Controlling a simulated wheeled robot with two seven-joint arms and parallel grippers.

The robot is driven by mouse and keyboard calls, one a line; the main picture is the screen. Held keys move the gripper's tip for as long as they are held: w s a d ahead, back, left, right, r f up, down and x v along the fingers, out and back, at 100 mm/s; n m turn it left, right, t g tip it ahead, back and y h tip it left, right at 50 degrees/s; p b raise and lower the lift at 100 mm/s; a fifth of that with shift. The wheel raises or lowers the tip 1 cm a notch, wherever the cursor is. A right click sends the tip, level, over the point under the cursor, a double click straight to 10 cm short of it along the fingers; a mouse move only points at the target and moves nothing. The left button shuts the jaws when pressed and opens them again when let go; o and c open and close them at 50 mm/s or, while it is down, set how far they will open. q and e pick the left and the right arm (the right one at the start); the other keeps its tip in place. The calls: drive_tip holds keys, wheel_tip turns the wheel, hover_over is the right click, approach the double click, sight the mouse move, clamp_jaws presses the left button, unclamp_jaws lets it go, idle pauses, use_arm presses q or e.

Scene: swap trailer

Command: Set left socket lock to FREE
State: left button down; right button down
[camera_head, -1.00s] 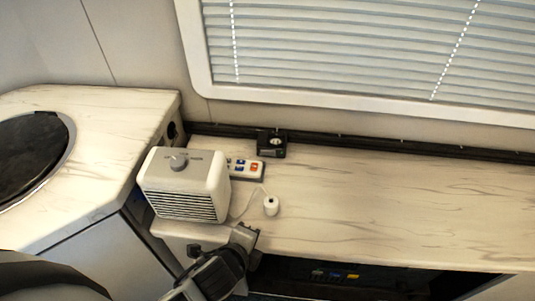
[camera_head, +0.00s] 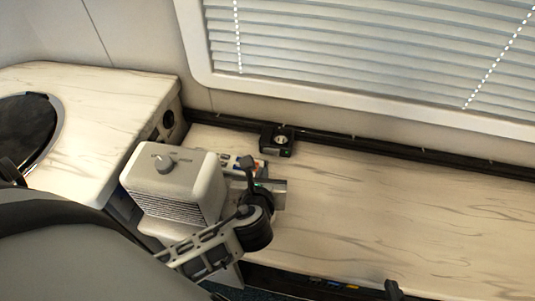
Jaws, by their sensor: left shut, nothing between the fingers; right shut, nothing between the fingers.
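A small black socket box (camera_head: 277,140) with a pale round dial on top sits at the back of the marbled counter, against the dark rail. The dial is too small to read its setting. My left gripper (camera_head: 268,187) is over the counter just right of the grey-white heater box, in front of the socket box and apart from it. It is shut and empty. A dark tip at the bottom edge looks like part of my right gripper (camera_head: 393,290), shut, far from the socket box; the rest of it is cut off.
The heater box (camera_head: 172,185) with a knob on top stands left of my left gripper. A panel of coloured switches (camera_head: 232,161) lies behind the gripper, partly hidden. A cabinet (camera_head: 115,100) rises at the left. The counter (camera_head: 400,205) is clear to the right.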

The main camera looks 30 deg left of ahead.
sight(267, 153)
use_arm(q)
drive_tip(key=shift+w+a+f, duration=0.15)
drive_tip(key=shift+w+f, duration=0.1)
drive_tip(key=shift+w, duration=0.1)
drive_tip(key=b+x, duration=0.1)
drive_tip(key=x, duration=0.7)
drive_tip(key=shift+w+a+f, duration=0.15)
drive_tip(key=shift+w+f, duration=0.15)
drive_tip(key=shift+w, duration=0.2)
